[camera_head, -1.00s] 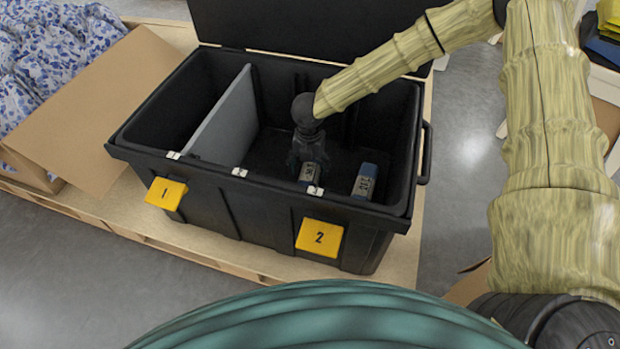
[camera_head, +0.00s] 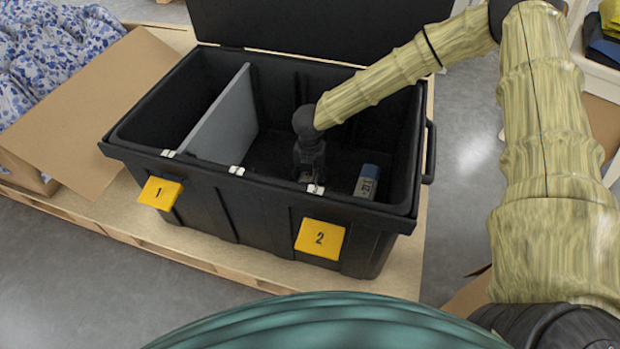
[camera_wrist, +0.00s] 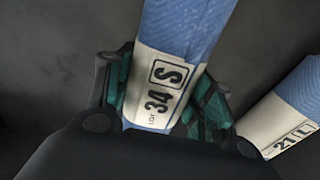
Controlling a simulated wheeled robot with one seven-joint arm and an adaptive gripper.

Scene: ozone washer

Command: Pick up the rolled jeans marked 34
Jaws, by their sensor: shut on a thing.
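My gripper (camera_head: 308,172) reaches down into the right compartment of the black bin (camera_head: 228,212), behind the tag marked 2. In the wrist view, the rolled blue jeans with the white band reading 34 S (camera_wrist: 160,92) lie between the green-padded fingers of my gripper (camera_wrist: 165,100), which is shut on them. In the head view these jeans are mostly hidden by my gripper and the bin's front rim. A second blue roll with a white band reading 21 L (camera_wrist: 285,118) lies to the right; it also shows in the head view (camera_head: 367,180).
A grey divider (camera_head: 222,118) separates the bin's two compartments. The bin's raised black lid (camera_head: 310,28) stands at the back. The bin walls closely surround my gripper. An open cardboard box (camera_head: 95,110) with blue-patterned cloth is at left.

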